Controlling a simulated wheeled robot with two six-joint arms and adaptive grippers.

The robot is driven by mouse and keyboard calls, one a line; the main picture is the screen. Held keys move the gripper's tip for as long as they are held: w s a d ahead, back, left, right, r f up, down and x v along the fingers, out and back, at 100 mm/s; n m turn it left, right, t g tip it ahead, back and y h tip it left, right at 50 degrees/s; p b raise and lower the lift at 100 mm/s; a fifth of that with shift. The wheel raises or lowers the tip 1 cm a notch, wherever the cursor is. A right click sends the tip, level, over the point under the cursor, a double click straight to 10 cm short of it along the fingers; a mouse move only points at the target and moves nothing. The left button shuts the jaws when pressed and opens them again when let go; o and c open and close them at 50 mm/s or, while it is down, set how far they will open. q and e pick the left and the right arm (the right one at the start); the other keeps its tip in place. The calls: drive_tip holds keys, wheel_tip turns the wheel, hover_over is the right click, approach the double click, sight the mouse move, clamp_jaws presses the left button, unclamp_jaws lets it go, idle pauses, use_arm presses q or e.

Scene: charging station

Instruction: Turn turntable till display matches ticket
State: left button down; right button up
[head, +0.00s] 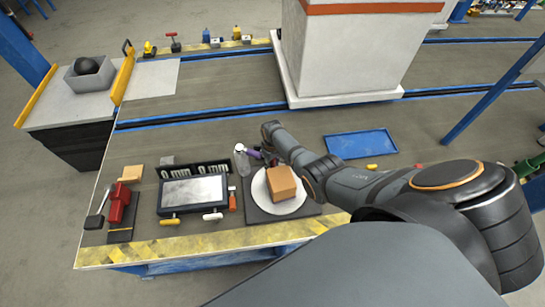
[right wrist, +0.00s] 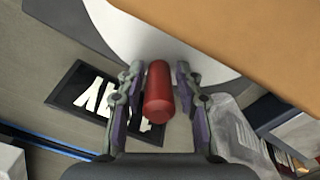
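The turntable is a white disc (head: 291,208) on a dark square base (head: 254,214), with a brown box (head: 282,184) on it. A dark display strip (head: 195,171) with white characters stands to its left; part of it shows in the right wrist view (right wrist: 62,99), too cut off to read. I cannot make out a ticket for certain. My right gripper (head: 258,153) is at the disc's far side. In the right wrist view my right gripper (right wrist: 158,72) is open, with a red cylindrical handle (right wrist: 158,95) between its fingers and narrow gaps either side. My left gripper is out of view.
A framed tablet-like panel (head: 194,190) lies left of the turntable. A clear container (head: 242,162) stands close beside my right gripper. A blue tray (head: 360,144) lies to the right, and a large white column (head: 345,55) stands behind.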

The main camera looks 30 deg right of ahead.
drive_tip(key=shift+o, duration=0.5)
drive_tip(key=shift+r, duration=0.25)
wheel_tip(320, 180, up, 12)
drive_tip(key=shift+f, duration=0.2)
